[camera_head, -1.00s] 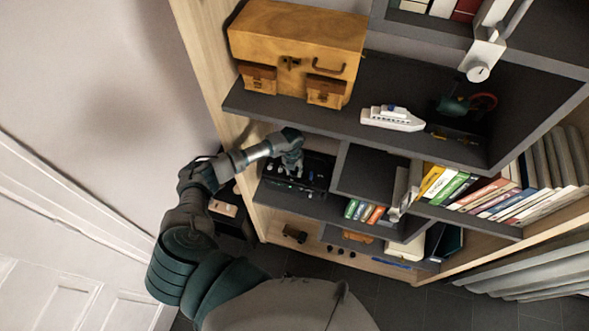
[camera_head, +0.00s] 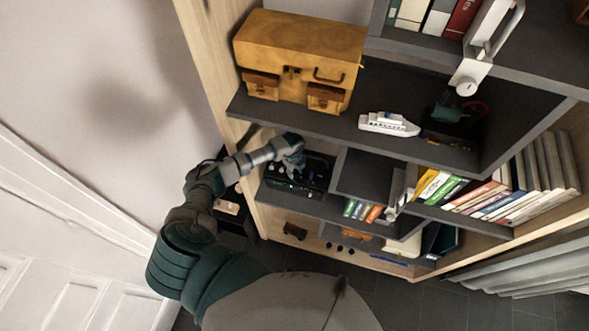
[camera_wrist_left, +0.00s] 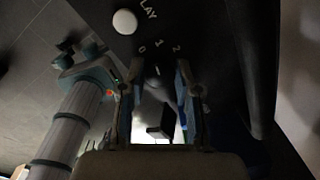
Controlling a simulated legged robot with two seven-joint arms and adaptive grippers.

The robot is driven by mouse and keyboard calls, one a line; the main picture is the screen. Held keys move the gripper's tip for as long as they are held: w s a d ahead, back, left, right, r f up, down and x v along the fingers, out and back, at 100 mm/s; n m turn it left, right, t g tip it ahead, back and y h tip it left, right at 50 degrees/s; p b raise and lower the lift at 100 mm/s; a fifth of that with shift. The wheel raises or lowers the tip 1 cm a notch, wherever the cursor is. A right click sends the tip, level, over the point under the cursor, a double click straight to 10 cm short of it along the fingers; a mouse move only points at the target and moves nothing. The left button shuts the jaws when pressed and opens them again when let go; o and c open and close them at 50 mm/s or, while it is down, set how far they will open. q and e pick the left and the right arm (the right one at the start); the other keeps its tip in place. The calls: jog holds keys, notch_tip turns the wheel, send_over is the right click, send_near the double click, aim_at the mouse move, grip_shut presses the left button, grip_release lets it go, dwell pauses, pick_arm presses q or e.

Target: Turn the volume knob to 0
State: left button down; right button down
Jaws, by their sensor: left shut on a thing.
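The dark radio-like device (camera_head: 312,178) stands on a lower shelf at the left of the shelving in the head view. My left gripper (camera_head: 296,166) reaches in over it from the left. In the left wrist view, my left gripper (camera_wrist_left: 157,78) is shut on the dark volume knob (camera_wrist_left: 156,82), one finger on each side. The numbers 0, 1 and 2 show on the dark panel just beyond the knob. A small light mark on the knob seems to face near the 1, but it is too dim to be sure. My right gripper is not in view.
A round white button (camera_wrist_left: 124,21) sits by the "PLAY" lettering. The shelf above holds a wooden case (camera_head: 300,50) and a white toy ship (camera_head: 388,123). A shelf divider (camera_head: 336,172) stands right of the device. Books (camera_head: 490,195) fill the shelf further right.

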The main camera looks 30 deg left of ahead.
aim_at(295, 172)
pick_arm(q)
jog(key=n, duration=0.2)
jog(key=shift+n, duration=1.3)
jog(key=c, duration=0.8)
grip_release()
jog(key=shift+w, duration=0.1)
jog(key=shift+w+f, duration=0.1)
notch_tip(295, 172, up, 12)
